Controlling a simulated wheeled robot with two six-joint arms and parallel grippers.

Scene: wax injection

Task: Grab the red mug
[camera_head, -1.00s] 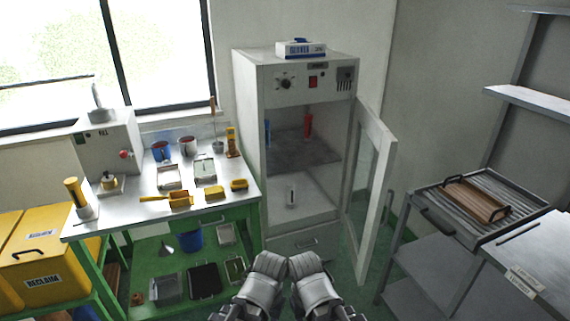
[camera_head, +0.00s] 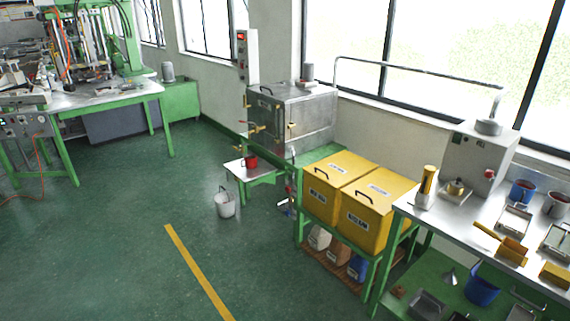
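A small red mug-like vessel (camera_head: 251,161) stands on a low light-topped bench (camera_head: 236,171) with green legs, in front of the metal tank. It is small in the picture, so I cannot tell its details. Neither of my grippers is in view now.
Yellow bins (camera_head: 366,218) stand on a green rack to the right. The workbench (camera_head: 437,218) holds a blue mug (camera_head: 522,191). Open green floor (camera_head: 130,225) lies at left.

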